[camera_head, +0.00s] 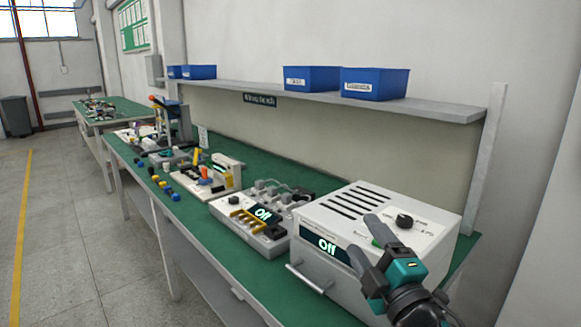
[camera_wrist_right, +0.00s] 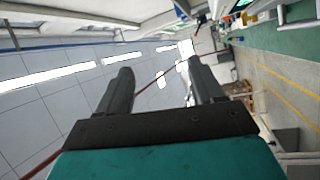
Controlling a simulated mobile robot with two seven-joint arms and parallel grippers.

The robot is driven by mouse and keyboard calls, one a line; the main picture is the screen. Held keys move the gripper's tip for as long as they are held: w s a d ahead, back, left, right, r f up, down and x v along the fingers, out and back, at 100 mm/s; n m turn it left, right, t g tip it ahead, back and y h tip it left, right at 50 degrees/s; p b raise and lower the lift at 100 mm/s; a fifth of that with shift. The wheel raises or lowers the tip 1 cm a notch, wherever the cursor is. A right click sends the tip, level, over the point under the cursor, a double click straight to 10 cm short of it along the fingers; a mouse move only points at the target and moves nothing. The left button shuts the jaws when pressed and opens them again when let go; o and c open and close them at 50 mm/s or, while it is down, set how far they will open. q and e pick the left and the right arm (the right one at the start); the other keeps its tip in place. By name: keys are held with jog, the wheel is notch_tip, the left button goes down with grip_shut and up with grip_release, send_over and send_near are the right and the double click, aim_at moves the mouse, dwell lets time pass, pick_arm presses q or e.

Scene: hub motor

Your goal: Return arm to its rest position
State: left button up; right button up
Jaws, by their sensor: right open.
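My right gripper (camera_head: 368,252) is at the lower right of the head view, in front of the white box-shaped machine with the "Off" display (camera_head: 395,205). Its two dark fingers are apart, and I see nothing between them. In the right wrist view the open fingers of the right gripper (camera_wrist_right: 155,88) point toward the ceiling and far part of the room, clear of any object. My left gripper is not in view.
A green workbench (camera_head: 265,165) runs away to the left. It carries a second device reading "Off" (camera_head: 262,215) and several small parts. A shelf (camera_head: 420,108) above holds blue bins (camera_head: 375,84). The floor (camera_head: 60,230) at left is clear.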

jog(key=s+d+f+m+g+h, duration=0.4)
jog(key=s+d+f+m+h, duration=0.1)
jog(key=f+m, duration=0.35)
jog(key=s+d+f+m+g, duration=0.1)
jog(key=s+f+m+g, duration=0.45)
jog(key=s, duration=0.65)
jog(key=s+d+f+m+g, duration=0.25)
jog(key=s+f+g, duration=0.55)
jog(key=s, duration=0.5)
jog(key=w+a+f+t+y, duration=0.1)
jog(key=w+a+f+t, duration=0.2)
jog(key=w+f+t, duration=0.5)
jog(key=shift+a+f+t, duration=0.35)
jog(key=shift+a+f, duration=0.05)
jog(key=shift+f, duration=0.5)
jog(key=shift+c, duration=0.2)
